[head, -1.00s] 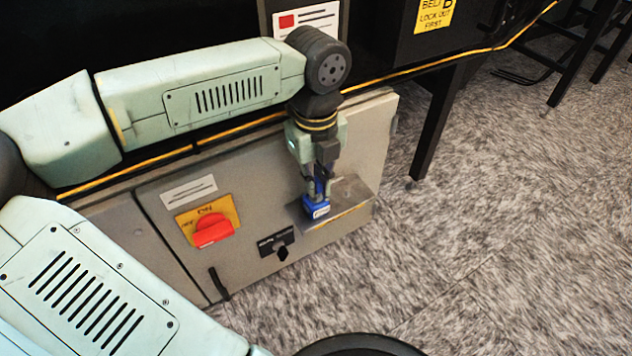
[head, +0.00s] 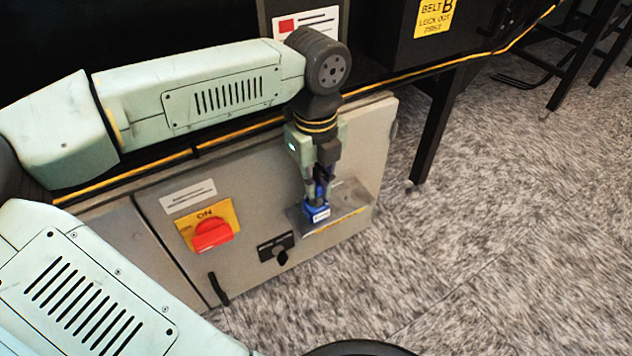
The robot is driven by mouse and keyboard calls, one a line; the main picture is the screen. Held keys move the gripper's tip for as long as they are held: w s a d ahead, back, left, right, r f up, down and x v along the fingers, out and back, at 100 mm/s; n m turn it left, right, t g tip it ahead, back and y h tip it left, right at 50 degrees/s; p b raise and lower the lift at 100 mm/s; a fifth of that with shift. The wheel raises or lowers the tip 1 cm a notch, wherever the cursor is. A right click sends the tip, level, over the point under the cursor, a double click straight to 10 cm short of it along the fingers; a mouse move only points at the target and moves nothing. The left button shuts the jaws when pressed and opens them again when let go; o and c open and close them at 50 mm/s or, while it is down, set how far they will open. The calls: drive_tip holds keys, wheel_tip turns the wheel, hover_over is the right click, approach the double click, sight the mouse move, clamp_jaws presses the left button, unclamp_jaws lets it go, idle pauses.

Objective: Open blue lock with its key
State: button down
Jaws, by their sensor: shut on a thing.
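The blue lock (head: 317,214), a small block with a white label, is at the steel ledge (head: 348,203) on the front of the grey cabinet. My gripper (head: 318,194) points down directly above it, with its fingertips close to the lock's top. The fingers are shut on a dark blue piece (head: 321,176) between them, which looks like the key. The fingers hide most of this piece. I cannot tell how deep it sits in the lock.
The grey cabinet (head: 362,150) carries a red rotary switch (head: 212,236) on a yellow plate, a small black knob (head: 281,257) and a black handle (head: 218,289). A yellow-edged black rail runs above it.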

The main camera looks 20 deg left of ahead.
drive_tip(key=shift+r+p, duration=1.4)
drive_tip(key=shift+r, duration=0.95)
drive_tip(key=w+d+f+m, duration=0.1)
drive_tip(key=w+d+m, duration=0.1)
drive_tip(key=w+d+f+m, duration=0.2)
drive_tip(key=m, duration=0.1)
drive_tip(key=w+d+f+m, duration=0.2)
drive_tip(key=m, duration=0.1)
drive_tip(key=shift+w, duration=0.25)
drive_tip(key=w+d+f+m, duration=0.4)
drive_tip(key=d+f+m, duration=0.2)
drive_tip(key=m, duration=0.2)
drive_tip(key=w+d+f+m, duration=0.1)
drive_tip(key=d+f+m, duration=0.1)
drive_tip(key=f+m, duration=0.9)
drive_tip(key=w+d+f+m, duration=0.1)
drive_tip(key=d+f+m, duration=0.1)
drive_tip(key=f+m, duration=0.9)
drive_tip(key=m, duration=0.3)
drive_tip(key=shift+d+f, duration=0.2)
drive_tip(key=shift+d, duration=0.05)
